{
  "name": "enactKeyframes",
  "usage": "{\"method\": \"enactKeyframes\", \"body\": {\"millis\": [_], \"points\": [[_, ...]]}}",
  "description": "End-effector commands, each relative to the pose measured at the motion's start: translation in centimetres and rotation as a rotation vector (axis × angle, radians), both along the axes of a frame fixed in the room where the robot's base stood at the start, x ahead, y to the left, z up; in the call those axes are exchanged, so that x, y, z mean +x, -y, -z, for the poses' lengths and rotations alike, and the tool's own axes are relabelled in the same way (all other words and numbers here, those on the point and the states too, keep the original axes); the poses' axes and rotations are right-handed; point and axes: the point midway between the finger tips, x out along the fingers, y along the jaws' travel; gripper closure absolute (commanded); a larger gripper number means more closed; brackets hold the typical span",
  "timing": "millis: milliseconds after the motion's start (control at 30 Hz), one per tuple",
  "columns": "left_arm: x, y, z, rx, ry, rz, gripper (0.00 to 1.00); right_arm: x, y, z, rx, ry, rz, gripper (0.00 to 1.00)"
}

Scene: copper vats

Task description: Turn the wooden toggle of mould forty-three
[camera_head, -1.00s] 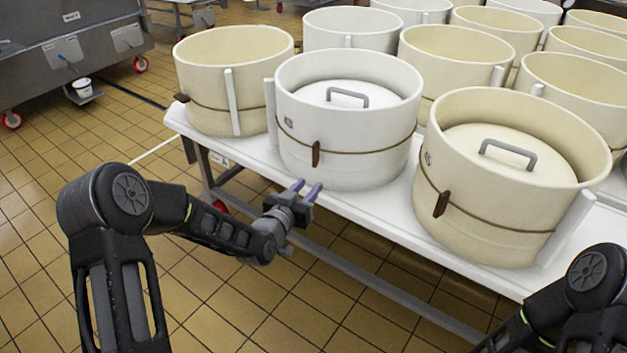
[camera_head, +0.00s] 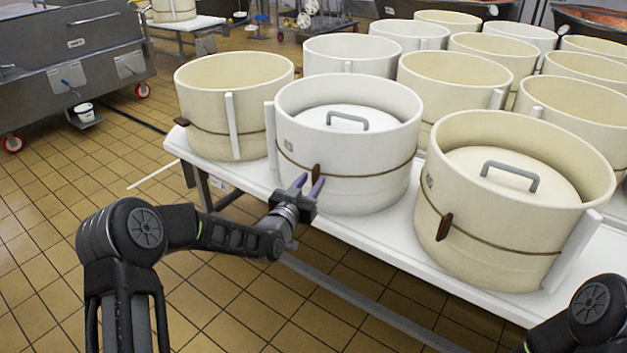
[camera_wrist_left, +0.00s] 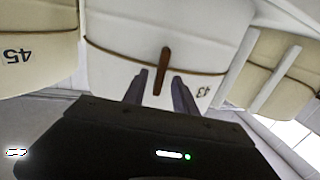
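Mould forty-three is the white round mould (camera_head: 350,140) in the front row, with a handled lid inside and a brown band around it. The left wrist view shows its wall (camera_wrist_left: 120,55), with the number 43 upside down. Its wooden toggle (camera_head: 316,171) is a dark brown upright peg on the band; it also shows in the left wrist view (camera_wrist_left: 162,70). My left gripper (camera_head: 308,184) is open in front of the toggle. In the left wrist view its fingers (camera_wrist_left: 161,88) stand either side of the toggle's lower end, apart from it. My right gripper is out of view.
A cream mould marked 45 (camera_wrist_left: 35,55), with its own toggle (camera_head: 444,227), stands to the right in the head view (camera_head: 510,205). Another cream mould (camera_head: 205,105) stands to the left. The white table (camera_head: 390,235) carries several more behind. Tiled floor (camera_head: 60,220) is clear at left.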

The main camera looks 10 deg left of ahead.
Motion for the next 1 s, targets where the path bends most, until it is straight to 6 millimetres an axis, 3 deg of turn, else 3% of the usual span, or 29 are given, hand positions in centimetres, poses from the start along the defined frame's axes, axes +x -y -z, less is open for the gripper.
{"method": "enactKeyframes", "body": {"millis": [200, 467, 867, 1000], "points": [[1.9, 0.4, 0.0, 0.0, 0.001, 0.0, 0.66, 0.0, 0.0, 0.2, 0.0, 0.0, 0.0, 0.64], [2.0, 0.4, 0.0, -0.001, 0.0, 0.0, 0.66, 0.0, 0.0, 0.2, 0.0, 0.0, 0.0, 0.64], [2.0, 0.4, 0.0, -0.001, 0.0, 0.0, 0.98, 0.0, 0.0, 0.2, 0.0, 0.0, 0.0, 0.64], [2.0, 0.4, 0.0, -0.001, 0.0, 0.0, 1.0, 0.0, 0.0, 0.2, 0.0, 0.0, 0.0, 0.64]]}}
